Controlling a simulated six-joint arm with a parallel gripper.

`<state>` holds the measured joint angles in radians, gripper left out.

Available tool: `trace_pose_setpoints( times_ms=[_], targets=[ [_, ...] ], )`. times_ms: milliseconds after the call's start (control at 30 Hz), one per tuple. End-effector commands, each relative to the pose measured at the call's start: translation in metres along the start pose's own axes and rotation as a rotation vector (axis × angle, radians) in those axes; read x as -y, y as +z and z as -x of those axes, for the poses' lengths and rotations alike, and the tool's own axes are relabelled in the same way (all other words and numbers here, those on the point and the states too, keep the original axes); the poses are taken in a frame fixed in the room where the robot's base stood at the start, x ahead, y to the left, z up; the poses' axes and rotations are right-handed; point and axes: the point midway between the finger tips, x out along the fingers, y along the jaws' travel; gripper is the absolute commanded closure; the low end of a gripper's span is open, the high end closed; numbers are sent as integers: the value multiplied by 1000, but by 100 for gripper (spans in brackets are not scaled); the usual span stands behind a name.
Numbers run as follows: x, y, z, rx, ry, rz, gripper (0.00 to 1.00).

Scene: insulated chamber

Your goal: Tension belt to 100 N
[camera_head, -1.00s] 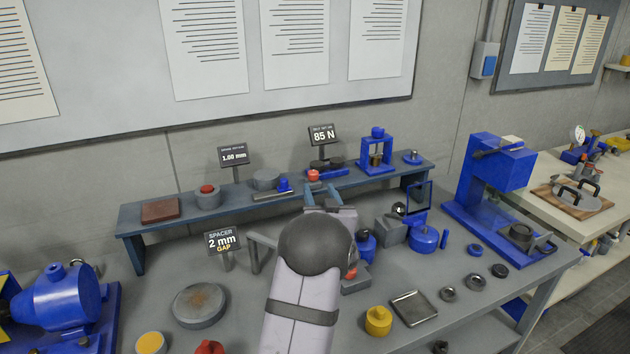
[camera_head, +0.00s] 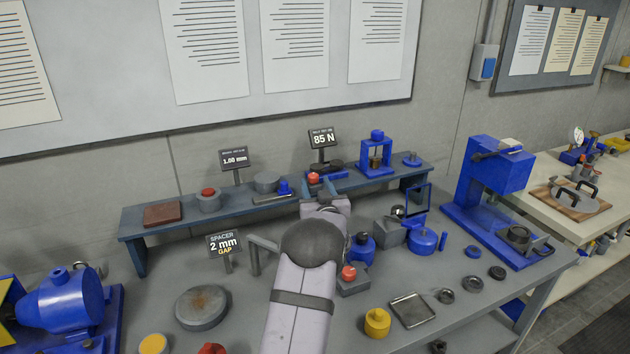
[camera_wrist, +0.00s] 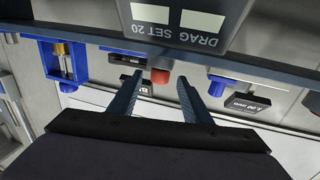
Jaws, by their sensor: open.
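The belt readout (camera_head: 323,138) shows 85 N on a small dark sign behind the raised shelf. Below it a red knob (camera_head: 313,178) sits on a blue and dark fixture (camera_head: 333,168) on the shelf. My gripper (camera_head: 318,186) is at the shelf's front edge, close to this knob, its fingers apart. In the wrist view, which is upside down, the red knob (camera_wrist: 160,76) appears between the two open fingers; I cannot tell whether either finger touches it. The belt itself cannot be made out.
A 1.00 mm readout (camera_head: 234,159) stands to the left. A blue frame (camera_head: 376,155) stands on the shelf (camera_head: 160,225) to the right. A panel marked DRAG SET 20 (camera_wrist: 185,22) is close in the wrist view. Several loose parts lie on the bench in front.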

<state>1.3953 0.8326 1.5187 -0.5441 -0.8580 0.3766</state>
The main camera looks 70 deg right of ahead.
Motion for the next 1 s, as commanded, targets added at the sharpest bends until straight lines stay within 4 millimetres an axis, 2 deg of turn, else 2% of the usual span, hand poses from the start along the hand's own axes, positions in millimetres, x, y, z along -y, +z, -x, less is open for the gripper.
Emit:
trace_pose_setpoints(
  times_ms=[200, 567, 600, 767, 1000],
  targets=[
    [0, 0, -13, 0, 0, 0, 56],
    [0, 0, -16, 0, 0, 0, 56],
    [0, 0, -16, 0, 0, 0, 60],
    [0, 0, -16, 0, 0, 0, 97],
    [-2, -2, -16, -4, -18, 1, 97]
  ],
)
